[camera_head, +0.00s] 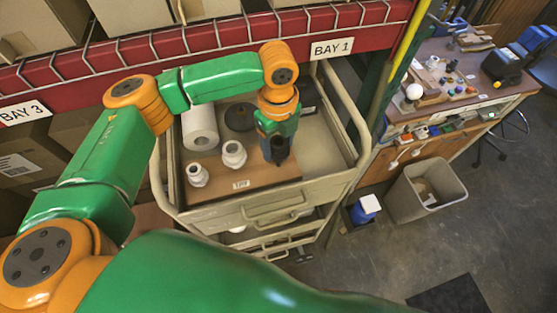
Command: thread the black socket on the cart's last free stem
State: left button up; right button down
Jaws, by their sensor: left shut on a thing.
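My left gripper (278,142) points down over the right part of a brown board on the cart (334,178). It is shut on a dark piece at its tip, which looks like the black socket (279,157). Gripper and socket are both dark and hard to tell apart. Two white sockets, one at the front left (197,175) and one nearer the middle (234,154), stand upright on the board (215,191). The free stem is not visible; the gripper and the dark piece may hide it. My right gripper is out of view.
A white roll (199,128) and a dark round piece (239,117) lie behind the white sockets. The cart has raised rails around it. A red shelf (215,38) runs behind. A grey bin (426,190) and workbench (470,80) stand at the right.

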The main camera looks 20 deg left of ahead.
pick_arm(q)
jog(key=shift+f, duration=1.25)
dwell(1.5)
jog(key=shift+s, duration=0.1)
jog(key=o, duration=0.6)
grip_shut()
jog(key=shift+s+f, duration=0.1)
jog(key=shift+f, duration=0.05)
jog(key=m, duration=0.5)
jog(key=shift+f, duration=0.1)
jog(key=shift+m, duration=0.9)
